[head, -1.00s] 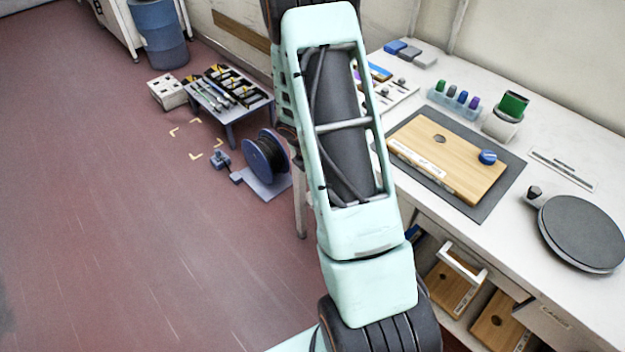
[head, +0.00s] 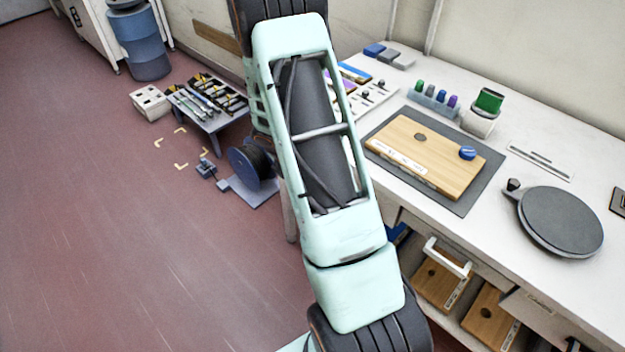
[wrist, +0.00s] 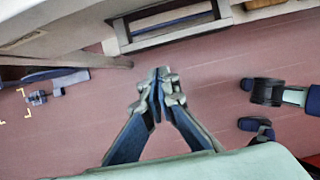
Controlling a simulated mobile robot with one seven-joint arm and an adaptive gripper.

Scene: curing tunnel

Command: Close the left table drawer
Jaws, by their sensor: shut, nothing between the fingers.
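The left part of the white table's drawer row is partly hidden behind my arm in the head view. My gripper (wrist: 157,84) is shut and empty, over the red floor, apart from that frame in the picture. It is not visible in the head view.
The white table (head: 400,92) holds a wooden board (head: 425,155) on a grey mat and a round dark plate (head: 560,222). Wooden boards (head: 490,318) lie on the shelf below. A cable reel (head: 252,165) and low bench (head: 212,118) stand left.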

